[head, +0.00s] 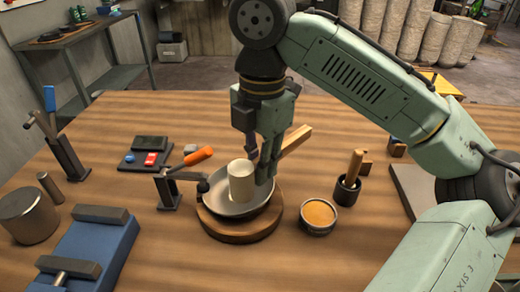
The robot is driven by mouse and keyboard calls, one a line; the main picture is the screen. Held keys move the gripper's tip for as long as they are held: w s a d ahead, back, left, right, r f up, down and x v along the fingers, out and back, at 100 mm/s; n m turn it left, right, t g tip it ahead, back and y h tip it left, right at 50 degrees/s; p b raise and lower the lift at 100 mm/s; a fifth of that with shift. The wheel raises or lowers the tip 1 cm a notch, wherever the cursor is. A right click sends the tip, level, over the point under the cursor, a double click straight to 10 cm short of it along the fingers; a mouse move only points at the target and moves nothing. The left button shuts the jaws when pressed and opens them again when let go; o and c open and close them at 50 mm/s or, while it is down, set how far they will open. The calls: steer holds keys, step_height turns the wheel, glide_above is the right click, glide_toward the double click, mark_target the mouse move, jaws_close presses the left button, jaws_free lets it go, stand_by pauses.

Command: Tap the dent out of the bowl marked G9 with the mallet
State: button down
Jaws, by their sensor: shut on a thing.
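A shallow grey metal bowl (262,207) sits on a round wooden base (240,232) near the middle of the bench. No G9 marking is readable, and no dent can be made out. My gripper (262,172) is over the bowl's right side, shut on the mallet. The mallet's light wooden handle (297,140) sticks out behind the fingers to the upper right. Its cream cylindrical head (243,184) is at the bowl, in front of its inside; I cannot tell whether it touches. The fingertips partly hide the handle and the bowl's far right rim.
An orange-handled clamp (183,172) stands close to the bowl's left rim. A small bowl of orange material (319,213) and a dark cup with a wooden tool (347,190) are to the right. A blue vise (90,250) and a metal cylinder (30,218) are at front left.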

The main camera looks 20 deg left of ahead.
step_height(320, 180, down, 2)
steer(key=shift+f, duration=0.1)
step_height(320, 180, up, 6)
steer(key=p, duration=0.6)
steer(key=shift+f+p, duration=0.15)
steer(key=shift+p, duration=0.25)
steer(key=shift+f, duration=0.2)
